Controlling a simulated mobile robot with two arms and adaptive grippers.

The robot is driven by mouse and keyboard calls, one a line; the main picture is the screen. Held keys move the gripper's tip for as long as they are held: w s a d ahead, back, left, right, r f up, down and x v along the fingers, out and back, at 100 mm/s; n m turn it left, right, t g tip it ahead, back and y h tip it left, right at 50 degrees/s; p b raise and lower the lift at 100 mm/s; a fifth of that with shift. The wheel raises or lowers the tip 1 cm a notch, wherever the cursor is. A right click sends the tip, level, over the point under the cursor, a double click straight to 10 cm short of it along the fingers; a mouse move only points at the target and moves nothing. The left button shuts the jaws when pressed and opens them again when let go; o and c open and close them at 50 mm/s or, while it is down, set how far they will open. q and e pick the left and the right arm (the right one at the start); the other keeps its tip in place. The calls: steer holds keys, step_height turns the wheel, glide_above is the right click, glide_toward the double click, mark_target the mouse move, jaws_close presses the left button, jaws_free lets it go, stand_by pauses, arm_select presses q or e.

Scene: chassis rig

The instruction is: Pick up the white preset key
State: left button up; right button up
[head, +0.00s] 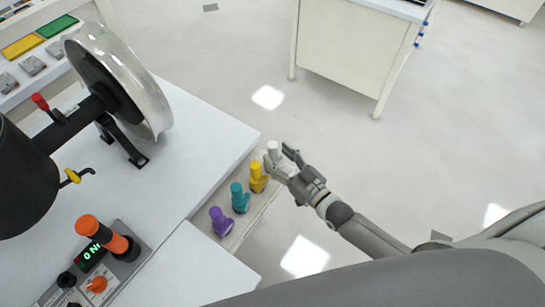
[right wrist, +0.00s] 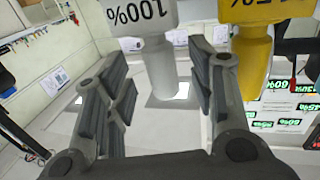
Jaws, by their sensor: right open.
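The white preset key (head: 273,149) stands upright at the far end of a row of keys on a narrow pale ledge. My right gripper (head: 281,160) is open at this key, its fingers on either side of it in the head view. In the right wrist view the white key (right wrist: 158,65), marked 100%, shows between the two spread fingers (right wrist: 163,88). I see a gap on both sides of its stem, more clearly on the left. Its top is cut off by the frame. My left gripper is not in view.
The yellow key (head: 258,177) stands close beside the white one, then the teal key (head: 240,198) and purple key (head: 221,221). A white bench (head: 190,140) with a large wheel (head: 120,85) is at left. Open floor (head: 340,170) lies to the right.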

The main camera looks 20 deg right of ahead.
mark_target(276, 154)
steer(key=x, duration=0.3)
steer(key=shift+a, duration=0.1)
jaws_close()
